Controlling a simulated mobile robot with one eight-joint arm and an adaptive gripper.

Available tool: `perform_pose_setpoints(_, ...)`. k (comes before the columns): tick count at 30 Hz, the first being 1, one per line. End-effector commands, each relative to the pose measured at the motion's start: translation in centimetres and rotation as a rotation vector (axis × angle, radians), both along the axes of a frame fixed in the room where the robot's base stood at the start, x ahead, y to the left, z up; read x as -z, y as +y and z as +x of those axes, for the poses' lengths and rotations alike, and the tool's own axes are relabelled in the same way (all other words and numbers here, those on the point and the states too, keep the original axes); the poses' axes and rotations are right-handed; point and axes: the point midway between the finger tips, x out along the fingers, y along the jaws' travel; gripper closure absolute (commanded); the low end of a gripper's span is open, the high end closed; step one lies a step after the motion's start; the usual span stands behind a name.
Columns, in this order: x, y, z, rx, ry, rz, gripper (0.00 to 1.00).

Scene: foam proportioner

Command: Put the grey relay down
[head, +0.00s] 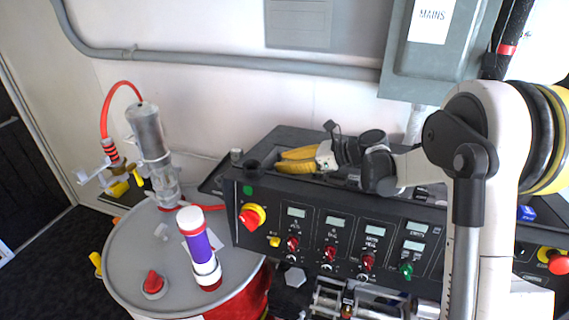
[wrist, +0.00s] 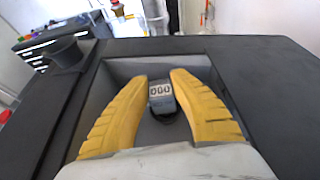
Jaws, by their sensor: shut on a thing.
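The grey relay (wrist: 161,91) shows in the wrist view as a small grey block with a pale marked label. In the head view my gripper (head: 297,160) reaches down into the console top from the right, and the relay is hidden there.
The black console (head: 265,215) has red knobs and small displays on its front. A round black cup-like fitting (wrist: 67,53) stands beside the recess. A grey drum (head: 125,250) with a purple-and-white cylinder (head: 198,243) stands at left. A grey mains box (head: 430,60) hangs behind.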

Motion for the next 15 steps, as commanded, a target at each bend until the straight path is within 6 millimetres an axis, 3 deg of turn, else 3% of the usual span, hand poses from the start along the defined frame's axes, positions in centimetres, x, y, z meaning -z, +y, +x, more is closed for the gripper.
perform_pose_setpoints(10,0.48,0.0,-0.01,0.0,0.0,0.0,1.0)
perform_pose_setpoints(11,0.48,0.0,0.0,0.0,0.0,0.0,0.71)
perform_pose_setpoints(12,0.39,0.01,-0.01,0.0,0.0,0.0,0.58)
perform_pose_setpoints(15,0.35,0.0,-0.01,0.0,0.0,0.0,0.55)
